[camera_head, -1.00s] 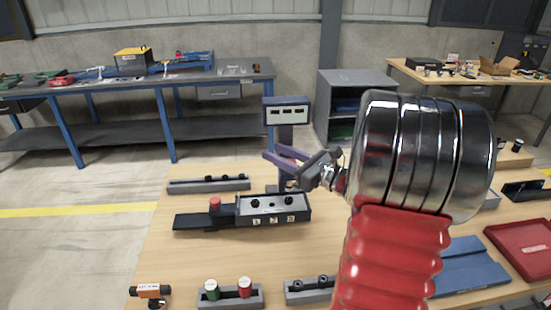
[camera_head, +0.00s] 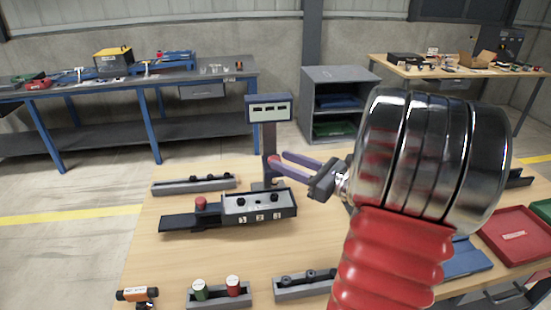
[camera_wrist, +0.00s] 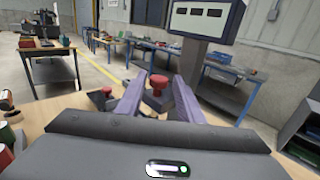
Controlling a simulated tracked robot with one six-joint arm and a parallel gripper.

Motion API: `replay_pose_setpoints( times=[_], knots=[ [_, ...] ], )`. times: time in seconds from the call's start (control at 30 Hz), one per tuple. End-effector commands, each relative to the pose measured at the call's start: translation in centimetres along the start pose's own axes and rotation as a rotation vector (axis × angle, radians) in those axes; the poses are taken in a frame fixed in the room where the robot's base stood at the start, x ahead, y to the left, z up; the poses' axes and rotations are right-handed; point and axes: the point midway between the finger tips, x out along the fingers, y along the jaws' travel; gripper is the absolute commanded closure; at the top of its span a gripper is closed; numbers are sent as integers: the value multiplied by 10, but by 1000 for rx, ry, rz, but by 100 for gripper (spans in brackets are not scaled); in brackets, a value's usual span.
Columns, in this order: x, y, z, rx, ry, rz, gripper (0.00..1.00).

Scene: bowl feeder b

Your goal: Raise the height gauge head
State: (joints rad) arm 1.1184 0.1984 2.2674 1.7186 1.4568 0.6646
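The height gauge has a dark column with a three-window display box (camera_head: 268,108) on top and stands behind the grey numbered block (camera_head: 260,205). A red knob (camera_head: 273,161) shows low on its column. My gripper (camera_head: 284,162) is open, its two purple fingers pointing left at the knob. In the wrist view the red knob (camera_wrist: 158,84) appears between the fingertips of my gripper (camera_wrist: 160,78), with a gap on each side. I cannot tell how deep it lies between them. The display box (camera_wrist: 205,17) is above. The column's lower part is partly hidden by the fingers.
A red-topped part (camera_head: 201,203) sits left of the numbered block. A grey rack (camera_head: 195,185) lies behind it. Racks with green and red cylinders (camera_head: 220,290) and an orange device (camera_head: 137,294) are in front. A red tray (camera_head: 515,236) is right.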

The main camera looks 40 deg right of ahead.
Motion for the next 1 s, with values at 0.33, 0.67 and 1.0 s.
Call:
replay_pose_setpoints(
  times=[0.33,0.67,1.0],
  knots=[
    [-45,-1,0,0,-1,-3,66],
    [-56,0,0,-1,-2,0,66],
    [-56,0,0,-1,-1,-1,66]
  ],
)
